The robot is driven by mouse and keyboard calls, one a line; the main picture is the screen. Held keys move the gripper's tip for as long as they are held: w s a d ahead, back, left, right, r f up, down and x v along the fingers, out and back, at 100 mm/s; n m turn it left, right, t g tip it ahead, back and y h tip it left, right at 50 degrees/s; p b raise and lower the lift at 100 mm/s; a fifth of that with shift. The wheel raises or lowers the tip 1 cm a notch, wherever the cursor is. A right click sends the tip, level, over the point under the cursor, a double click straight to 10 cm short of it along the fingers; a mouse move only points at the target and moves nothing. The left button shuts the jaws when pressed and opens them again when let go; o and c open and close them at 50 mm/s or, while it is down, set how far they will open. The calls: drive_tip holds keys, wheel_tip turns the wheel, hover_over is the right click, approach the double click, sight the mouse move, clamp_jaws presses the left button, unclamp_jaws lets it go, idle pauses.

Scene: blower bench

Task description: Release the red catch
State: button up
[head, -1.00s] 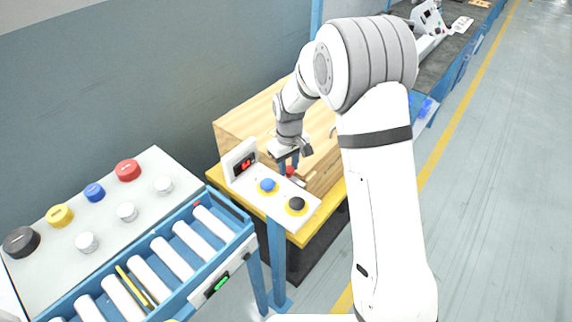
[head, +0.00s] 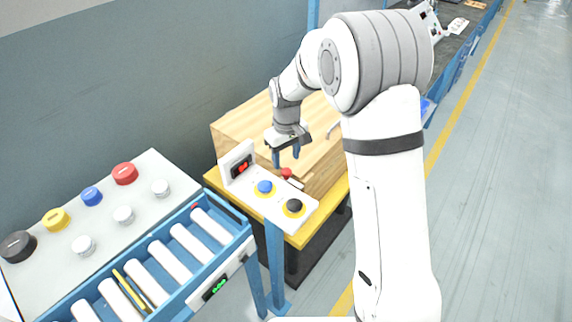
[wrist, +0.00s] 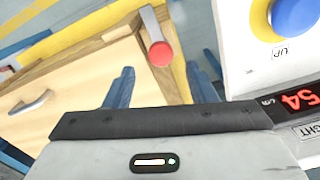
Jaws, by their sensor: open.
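The red catch (head: 287,172) is a round red knob on the near edge of a wooden box (head: 240,127). In the wrist view the red catch (wrist: 160,53) sits at the end of a short grey bar on the box's edge. My gripper (head: 286,155) is open and empty, just above and behind the catch in the head view. In the wrist view the two blue fingers of my gripper (wrist: 158,72) stand apart, with the knob between their tips in the picture. I cannot tell how far the tips are from the knob.
A control panel with a blue button (head: 265,187), a black button (head: 293,207) and a red display (head: 240,167) stands close beside the catch. The box has a metal handle (wrist: 30,102). A roller conveyor (head: 170,258) and a grey button board (head: 105,205) lie to the left.

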sight(287, 170)
drive_tip(key=shift+r, duration=1.75)
drive_tip(key=shift+d+r, duration=0.15)
drive_tip(key=s+d+r+m+t, duration=0.1)
drive_tip(key=s+d+r+m, duration=0.2)
drive_tip(key=s+d+r, duration=0.6)
drive_tip(key=s+d+m, duration=0.2)
drive_tip(key=s+d, duration=0.1)
drive_tip(key=s, duration=0.5)
drive_tip(key=s+d+m+t, duration=0.1)
drive_tip(key=s+d+m, duration=0.1)
drive_tip(key=s, duration=0.7)
drive_tip(key=shift+s+d+r+t, duration=0.25)
drive_tip(key=shift+d+t, duration=0.05)
drive_tip(key=shift+d, duration=0.35)
